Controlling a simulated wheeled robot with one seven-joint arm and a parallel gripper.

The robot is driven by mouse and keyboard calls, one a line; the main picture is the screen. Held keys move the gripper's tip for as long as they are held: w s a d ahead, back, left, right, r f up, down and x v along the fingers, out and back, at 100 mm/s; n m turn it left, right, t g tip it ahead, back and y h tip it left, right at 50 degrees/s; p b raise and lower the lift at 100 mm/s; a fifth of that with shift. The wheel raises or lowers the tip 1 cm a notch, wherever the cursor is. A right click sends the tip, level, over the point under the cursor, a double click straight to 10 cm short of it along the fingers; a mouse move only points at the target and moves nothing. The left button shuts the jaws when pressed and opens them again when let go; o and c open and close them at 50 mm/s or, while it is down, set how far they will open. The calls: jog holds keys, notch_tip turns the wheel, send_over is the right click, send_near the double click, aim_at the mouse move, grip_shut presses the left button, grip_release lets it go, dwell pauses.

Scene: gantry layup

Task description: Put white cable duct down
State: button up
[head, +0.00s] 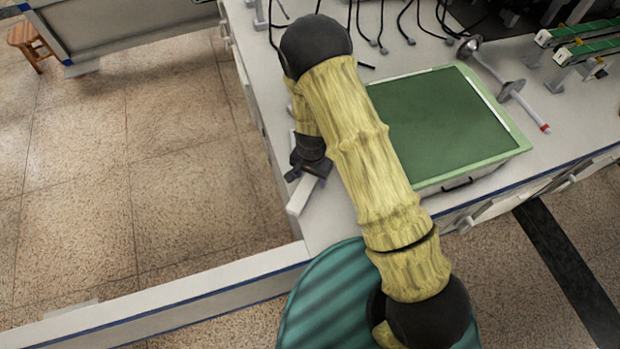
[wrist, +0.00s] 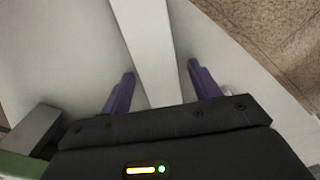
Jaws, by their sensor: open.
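The white cable duct (head: 300,196) is a long pale bar near the left front corner of the white table, under my gripper (head: 309,172). In the wrist view the duct (wrist: 150,45) runs away from the gripper (wrist: 161,72) between its two purple fingers. The fingers are open, with a gap on both sides of the duct. The duct appears to lie on the table top; its near end is hidden by the gripper body. My arm hides part of the table around it in the head view.
A green-topped box (head: 440,125) with a pale green rim lies right of my arm. A grey block (wrist: 36,130) shows left of the gripper in the wrist view. The table edge (head: 268,160) is close on the left.

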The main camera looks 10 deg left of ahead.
aim_at(311, 176)
jog(key=shift+s, duration=0.1)
jog(key=c, duration=1.2)
notch_tip(311, 176, up, 10)
jog(key=shift+r+p, duration=0.1)
jog(key=shift+p, duration=0.8)
